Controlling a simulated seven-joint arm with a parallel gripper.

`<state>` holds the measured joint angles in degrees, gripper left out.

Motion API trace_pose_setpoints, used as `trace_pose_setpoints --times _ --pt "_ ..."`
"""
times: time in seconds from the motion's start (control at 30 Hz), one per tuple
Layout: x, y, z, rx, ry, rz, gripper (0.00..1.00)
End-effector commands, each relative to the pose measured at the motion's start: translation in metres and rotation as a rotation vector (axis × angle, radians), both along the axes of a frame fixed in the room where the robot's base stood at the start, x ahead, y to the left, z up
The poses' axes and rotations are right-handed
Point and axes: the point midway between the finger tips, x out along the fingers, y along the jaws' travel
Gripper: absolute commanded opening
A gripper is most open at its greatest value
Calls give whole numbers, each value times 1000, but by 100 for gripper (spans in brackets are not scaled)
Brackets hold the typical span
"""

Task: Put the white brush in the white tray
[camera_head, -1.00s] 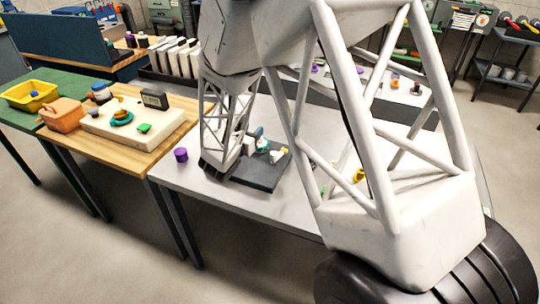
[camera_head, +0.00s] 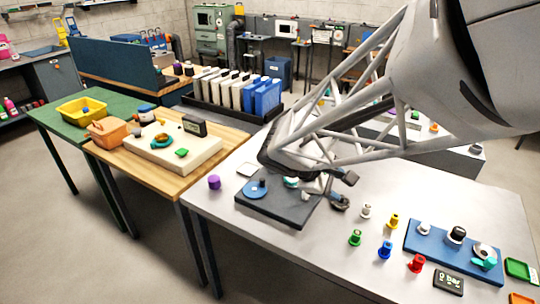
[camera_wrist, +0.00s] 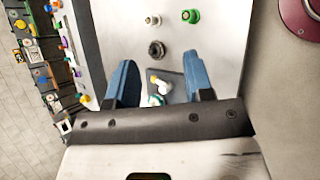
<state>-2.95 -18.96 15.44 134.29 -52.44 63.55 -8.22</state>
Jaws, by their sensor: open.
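The white brush (camera_head: 365,211) stands upright on the grey table, near green, yellow, blue and red ones. A small white upright piece in the wrist view (camera_wrist: 152,20) looks like the same brush, ahead of my fingers. My gripper (camera_head: 343,189) is open above the table, just right of the dark board and left of the white brush. In the wrist view the two blue fingers of my gripper (camera_wrist: 160,84) are wide apart, with part of the board and small pieces showing between them.
The dark board (camera_head: 290,213) carries a blue disc and small parts. A blue board (camera_head: 455,262) with several parts, a green tray (camera_head: 518,269) and an orange tray (camera_head: 520,298) lie at the right. A purple piece (camera_head: 214,182) stands left. The table's front middle is clear.

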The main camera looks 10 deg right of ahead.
Motion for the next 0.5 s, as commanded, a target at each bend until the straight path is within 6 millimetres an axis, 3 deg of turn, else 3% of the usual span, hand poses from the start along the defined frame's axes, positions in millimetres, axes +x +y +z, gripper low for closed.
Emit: trace_pose_setpoints --times 0.2,0.5 --pt "-51 25 15 252 -161 -202 48" --pt "-104 69 35 602 -371 -462 48"
